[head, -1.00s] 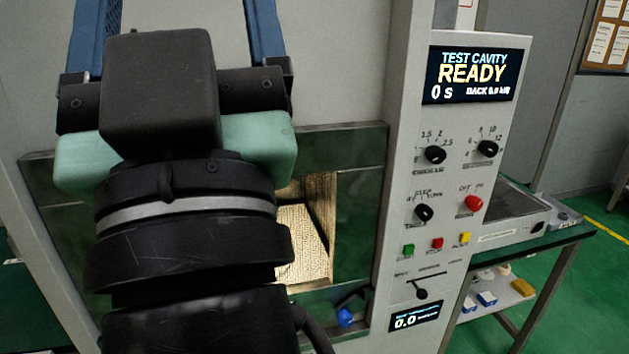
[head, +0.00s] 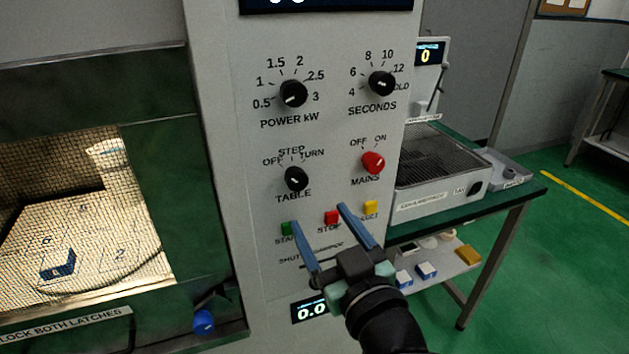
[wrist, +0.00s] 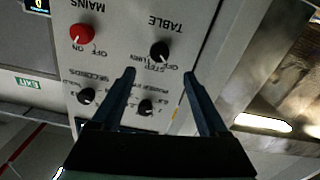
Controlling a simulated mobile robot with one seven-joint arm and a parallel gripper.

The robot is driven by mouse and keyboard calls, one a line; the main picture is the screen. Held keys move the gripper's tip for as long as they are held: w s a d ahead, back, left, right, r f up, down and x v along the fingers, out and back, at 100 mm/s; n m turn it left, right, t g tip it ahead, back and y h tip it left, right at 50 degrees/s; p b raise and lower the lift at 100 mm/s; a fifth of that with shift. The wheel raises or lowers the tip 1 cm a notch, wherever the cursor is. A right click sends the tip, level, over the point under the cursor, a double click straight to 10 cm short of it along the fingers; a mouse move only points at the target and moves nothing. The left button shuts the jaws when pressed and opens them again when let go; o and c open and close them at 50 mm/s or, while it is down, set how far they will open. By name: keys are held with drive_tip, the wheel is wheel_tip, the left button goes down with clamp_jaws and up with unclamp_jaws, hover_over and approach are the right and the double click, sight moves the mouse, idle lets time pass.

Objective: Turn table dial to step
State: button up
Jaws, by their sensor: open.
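The black TABLE dial (head: 296,179) is on the grey control panel, with OFF, STEP and TURN printed around its top. In the wrist view, upside down, the TABLE dial (wrist: 160,51) appears between and just beyond the fingertips. My gripper (head: 320,215) is open and empty, its two blue fingers pointing up toward the panel. In the head view the fingertips are below and right of the dial, apart from it, near the START and STOP buttons.
The red MAINS knob (head: 373,162) is right of the dial. The POWER knob (head: 293,94) and SECONDS knob (head: 382,83) are above. Green (head: 289,228), red (head: 331,217) and yellow (head: 370,207) buttons lie below. The lit oven cavity (head: 80,225) is at left, a bench (head: 500,212) at right.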

sight(299, 183)
drive_tip(key=p+x, duration=0.1)
drive_tip(key=x, duration=1)
clamp_jaws()
drive_tip(key=shift+m, duration=0.3)
drive_tip(key=m, duration=0.3)
drive_tip(key=shift+m, duration=0.3)
drive_tip(key=shift+m+p, duration=0.75)
drive_tip(key=shift+m, duration=1.55)
